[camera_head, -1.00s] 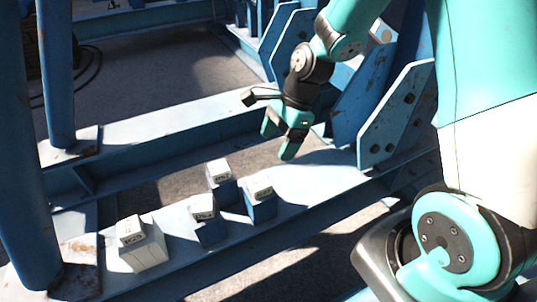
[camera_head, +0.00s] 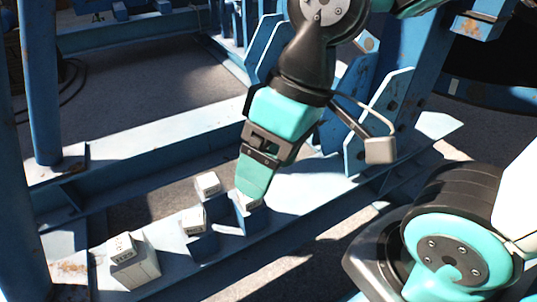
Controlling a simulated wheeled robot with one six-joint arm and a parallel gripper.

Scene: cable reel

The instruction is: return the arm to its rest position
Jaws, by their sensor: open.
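My gripper (camera_head: 252,190) points down over the blue beam (camera_head: 285,195), its teal fingers seen nearly edge-on. Its tip overlaps the top of the rightmost blue block (camera_head: 252,222) in the picture and partly hides that block's white top. I cannot tell whether it touches the block. The jaws are open, and I see nothing held. My arm comes in from the top of the picture, bent downward at the dark wrist.
Two other blue blocks with white labelled tops stand close by, one behind (camera_head: 212,205) and one in front (camera_head: 200,243). A white box (camera_head: 136,264) stands further left. Blue posts (camera_head: 38,90) rise at left, and angled blue plates (camera_head: 385,105) stand right of my gripper.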

